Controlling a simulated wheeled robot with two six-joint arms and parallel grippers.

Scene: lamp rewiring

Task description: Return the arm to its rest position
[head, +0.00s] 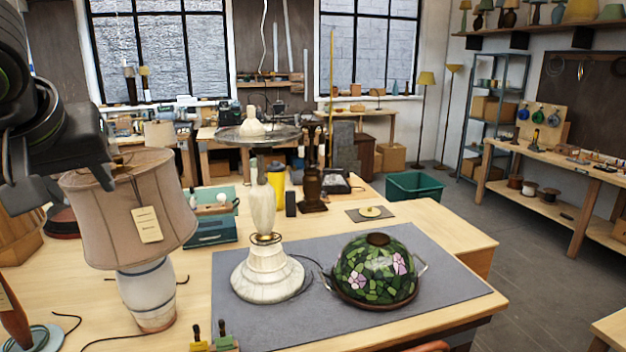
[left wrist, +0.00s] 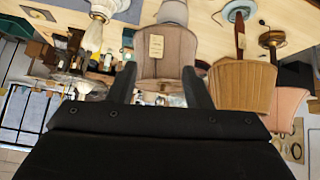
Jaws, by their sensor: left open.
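My left gripper (head: 75,185) is at the upper left of the head view, open and empty, above and beside a lamp with a tan fabric shade (head: 120,205) and a paper tag. In the left wrist view, which is upside down, the two fingers of my left gripper (left wrist: 158,85) stand apart. The same tan shade (left wrist: 166,62) appears beyond and between them, and I cannot tell how close it is. A pale marble lamp (head: 264,270) stands upright on the grey mat (head: 390,315). A green stained-glass shade (head: 375,268) with pink flowers sits beside it. My right gripper is not seen.
A teal toolbox (head: 212,230), a yellow cylinder (head: 280,185) and a dark lamp base (head: 312,185) stand behind the mat. More shaded lamps (left wrist: 240,85) crowd the right of the left wrist view. A green crate (head: 414,188) is on the floor.

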